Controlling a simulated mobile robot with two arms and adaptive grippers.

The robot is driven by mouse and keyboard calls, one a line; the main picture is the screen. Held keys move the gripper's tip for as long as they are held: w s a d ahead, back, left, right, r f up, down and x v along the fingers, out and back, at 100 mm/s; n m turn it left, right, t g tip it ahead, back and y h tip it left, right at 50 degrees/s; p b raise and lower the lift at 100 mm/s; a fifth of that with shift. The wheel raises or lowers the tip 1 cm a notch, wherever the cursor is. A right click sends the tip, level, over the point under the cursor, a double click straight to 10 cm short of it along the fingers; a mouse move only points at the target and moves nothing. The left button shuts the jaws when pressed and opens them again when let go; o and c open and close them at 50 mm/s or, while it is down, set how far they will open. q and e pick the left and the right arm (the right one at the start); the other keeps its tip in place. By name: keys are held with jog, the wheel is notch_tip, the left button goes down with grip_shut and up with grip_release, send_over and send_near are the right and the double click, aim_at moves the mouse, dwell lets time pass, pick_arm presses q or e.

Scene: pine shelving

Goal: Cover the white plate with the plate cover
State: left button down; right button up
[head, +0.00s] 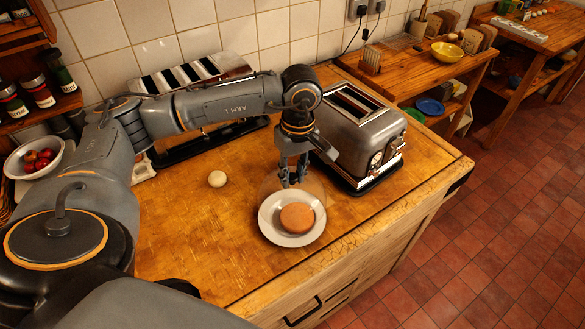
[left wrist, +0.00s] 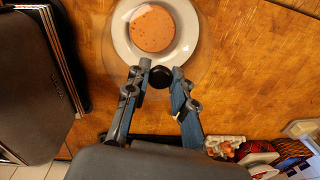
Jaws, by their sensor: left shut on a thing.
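The white plate (head: 270,228) lies near the front edge of the wooden counter, with a round brown food item (head: 297,217) on it. The plate also shows at the top of the left wrist view (left wrist: 122,38). My left gripper (head: 292,182) points down just behind the plate. It is shut on the black knob of the clear plate cover (left wrist: 161,77). The cover's see-through dome is faint in the head view (head: 316,188) and overlaps the plate's far part in both views. I cannot tell its exact height above the counter. My right gripper is out of view.
A metal toaster (head: 360,135) stands close to the right of my left gripper. A small pale ball (head: 217,179) lies left of the plate. A long toaster (head: 195,80) and a white bowl of red fruit (head: 40,158) stand further back.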

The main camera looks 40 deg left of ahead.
aim_at(293, 189)
pick_arm(q)
notch_tip(293, 189, down, 2)
jog(key=shift+f+b, duration=0.2)
jog(key=shift+b, duration=0.55)
notch_tip(293, 189, down, 3)
jog(key=b, duration=0.3)
jog(key=shift+f+b, duration=0.35)
jog(key=shift+f, duration=0.05)
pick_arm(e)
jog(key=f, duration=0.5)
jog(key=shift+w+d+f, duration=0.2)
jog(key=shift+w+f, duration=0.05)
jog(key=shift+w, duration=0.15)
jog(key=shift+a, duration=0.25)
pick_arm(q)
jog(key=shift+f+b, duration=0.2)
jog(key=shift+b, duration=0.1)
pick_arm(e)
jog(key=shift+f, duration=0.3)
pick_arm(q)
jog(key=c, duration=1)
grip_release()
jog(key=shift+c, duration=0.2)
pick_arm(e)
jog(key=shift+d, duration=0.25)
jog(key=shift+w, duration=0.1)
